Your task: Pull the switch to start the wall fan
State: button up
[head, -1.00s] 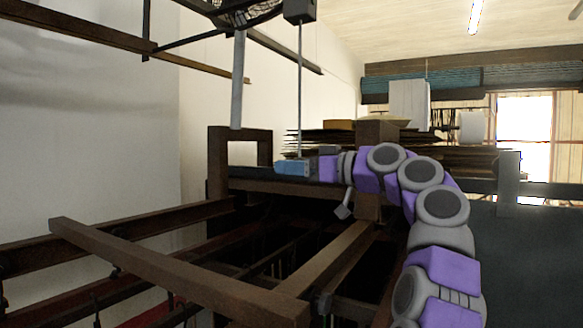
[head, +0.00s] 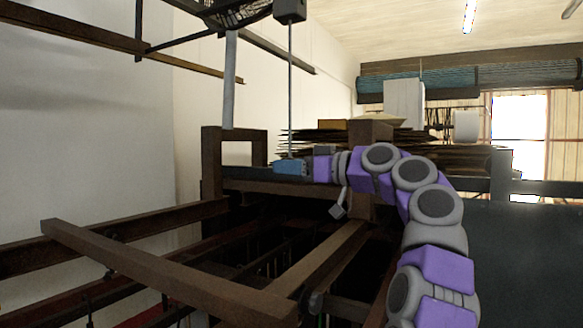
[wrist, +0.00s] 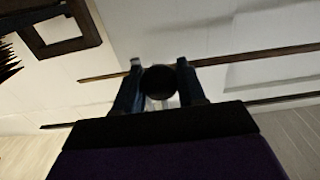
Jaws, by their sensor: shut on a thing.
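The wall fan (head: 238,12) shows only in part at the top edge of the head view, in a dark cage. Beside it is a dark switch box (head: 290,10). A thin pull cord (head: 291,90) hangs straight down from the box to my gripper (head: 280,167). In the wrist view, the two blue fingers of my gripper (wrist: 160,70) close around a dark round knob (wrist: 160,83). The fingers hide the knob in the head view.
A dark wooden frame with a long beam (head: 160,268) fills the lower left. A dark square upright frame (head: 212,165) stands left of my gripper. Stacked layered material (head: 330,137) lies behind it. Dark rails (head: 110,35) run along the pale wall.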

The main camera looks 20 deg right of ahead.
jog(key=shift+f+b, duration=0.85)
jog(key=shift+f, duration=0.25)
jog(key=shift+r+p, duration=1.15)
jog(key=shift+r, duration=0.05)
jog(key=o, duration=0.6)
jog(key=shift+o, duration=1.4)
jog(key=shift+w+f, duration=0.15)
jog(key=shift+w, duration=0.2)
jog(key=shift+o, duration=1.2)
jog(key=shift+s, duration=0.25)
jog(key=shift+d, duration=0.1)
